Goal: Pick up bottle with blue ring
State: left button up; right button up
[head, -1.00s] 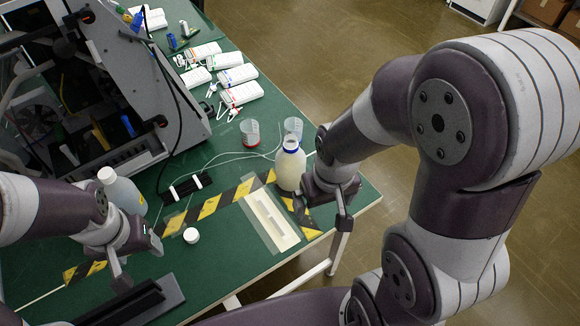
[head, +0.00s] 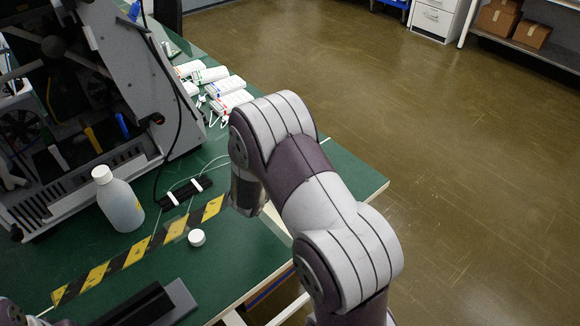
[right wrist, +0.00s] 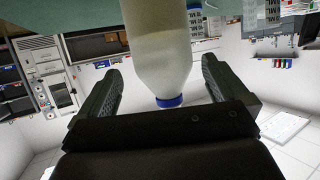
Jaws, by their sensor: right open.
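The bottle with the blue ring (right wrist: 160,55) is white and shows large in the right wrist view, with its blue-ringed neck towards the palm. My right gripper (right wrist: 160,72) is open, one finger on each side of the bottle with gaps between. In the head view my right arm hides this bottle and most of the gripper. A second, translucent bottle with a white cap (head: 121,204) stands at the left of the green table. My left gripper is out of view; only a bit of that arm shows at the lower left corner.
A white cap (head: 196,238) lies beside the yellow-black tape (head: 135,255). A large grey machine (head: 150,125) fills the table's left back. White boxes (head: 228,86) and a black strip (head: 188,191) lie behind. A black block (head: 150,305) is at the front.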

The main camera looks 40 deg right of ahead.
jog(key=x, duration=0.7)
jog(key=shift+w+d+f+b, duration=0.15)
jog(key=shift+w+f+b, duration=0.05)
jog(key=shift+f+b, duration=0.1)
jog(key=shift+r, duration=0.15)
jog(key=shift+c, duration=0.9)
jog(key=c, duration=0.8)
jog(key=shift+r, duration=0.15)
